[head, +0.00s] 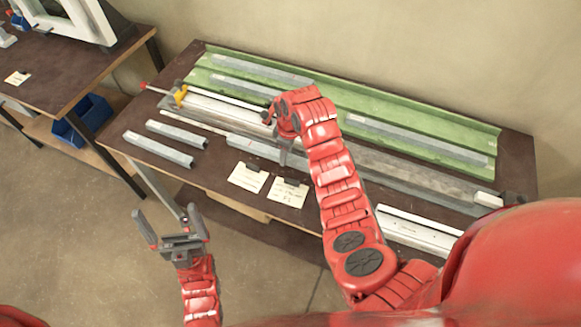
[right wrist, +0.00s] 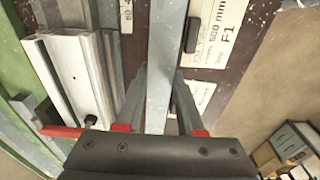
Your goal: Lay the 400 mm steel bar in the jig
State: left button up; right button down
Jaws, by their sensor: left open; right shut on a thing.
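My right gripper (head: 283,150) is over the middle of the bench, its fingers partly hidden by my arm. In the right wrist view my right gripper (right wrist: 158,98) is shut on a grey steel bar (right wrist: 165,45), which runs lengthwise between the fingers. In the head view this bar (head: 250,147) lies alongside the front of the jig (head: 395,172), its right part behind my arm. I cannot tell whether it touches the bench, and no length mark shows on it. My left gripper (head: 168,220) is open and empty, in front of the bench.
A clamp (head: 181,95) with yellow and red parts stands at the jig's left end. A green tray (head: 400,112) with several bars lies behind. Two short bars (head: 158,149) (head: 178,132), paper cards (head: 247,177) and a white profile (head: 415,228) lie in front.

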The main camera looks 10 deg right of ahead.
aim_at(286, 169)
jog(key=shift+a+f+p, duration=0.15)
jog(key=shift+f+p, duration=0.1)
jog(key=shift+p, duration=0.05)
jog(key=shift+d+f, duration=0.2)
jog(key=shift+f, duration=0.35)
notch_tip(286, 169, down, 3)
jog(key=shift+r+p, duration=0.15)
jog(key=shift+p, duration=0.65)
jog(key=shift+f, duration=0.25)
jog(key=shift+f, duration=0.1)
jog(key=shift+f+b, duration=0.15)
jog(key=shift+b, duration=0.15)
jog(key=c, duration=0.5)
grip_release()
jog(key=shift+r, duration=0.3)
